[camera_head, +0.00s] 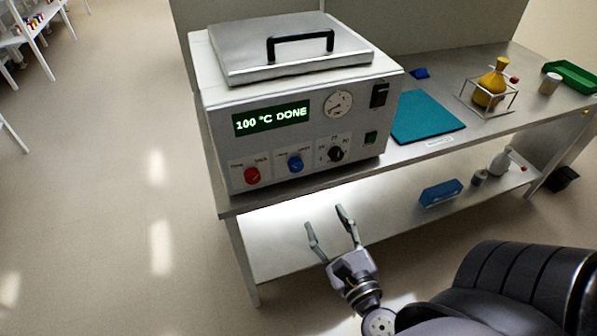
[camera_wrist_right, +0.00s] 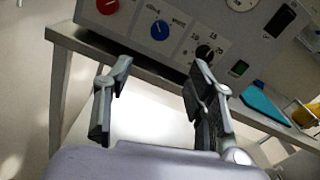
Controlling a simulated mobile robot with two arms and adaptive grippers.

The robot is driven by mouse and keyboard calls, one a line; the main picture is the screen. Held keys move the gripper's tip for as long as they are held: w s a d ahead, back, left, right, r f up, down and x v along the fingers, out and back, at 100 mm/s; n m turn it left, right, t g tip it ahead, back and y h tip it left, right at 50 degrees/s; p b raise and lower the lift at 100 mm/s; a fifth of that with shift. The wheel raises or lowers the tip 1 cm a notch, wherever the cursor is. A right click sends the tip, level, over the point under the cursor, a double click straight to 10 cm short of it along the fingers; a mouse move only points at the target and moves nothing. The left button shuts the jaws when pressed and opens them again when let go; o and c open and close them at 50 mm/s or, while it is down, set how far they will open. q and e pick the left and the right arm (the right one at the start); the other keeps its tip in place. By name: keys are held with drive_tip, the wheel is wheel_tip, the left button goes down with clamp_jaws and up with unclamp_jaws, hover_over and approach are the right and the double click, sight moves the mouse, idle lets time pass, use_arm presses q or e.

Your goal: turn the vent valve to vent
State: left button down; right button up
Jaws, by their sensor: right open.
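A white oven-like unit (camera_head: 300,110) with a lid and black handle stands on a metal bench. Its display (camera_head: 271,117) reads "100 °C DONE". On its front panel are a red knob (camera_head: 252,175), a blue knob (camera_head: 295,163) and a black dial (camera_head: 336,154). The small lettering by the blue knob is hard to read, so I cannot surely tell its setting. My right gripper (camera_head: 325,217) is open and empty, below and in front of the panel, apart from the knobs. In the right wrist view the blue knob (camera_wrist_right: 160,28) shows beyond the gap between the fingers (camera_wrist_right: 162,66).
The bench edge (camera_wrist_right: 140,68) runs between my right gripper and the panel. A lower shelf (camera_head: 310,225) holds a blue box (camera_head: 440,193). A teal mat (camera_head: 426,116), a yellow flask (camera_head: 489,85) in a wire stand and a green tray (camera_head: 572,77) lie right.

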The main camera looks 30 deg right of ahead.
drive_tip(key=p, duration=0.3)
approach(297, 167)
drive_tip(key=p+x, duration=0.2)
drive_tip(key=x, duration=0.6)
drive_tip(key=shift+w+r, duration=0.1)
drive_tip(key=shift+w+d+p, duration=0.2)
drive_tip(key=shift+w+p, duration=0.1)
drive_tip(key=shift+w, duration=0.25)
drive_tip(key=shift+c, duration=0.3)
drive_tip(key=c, duration=1.1)
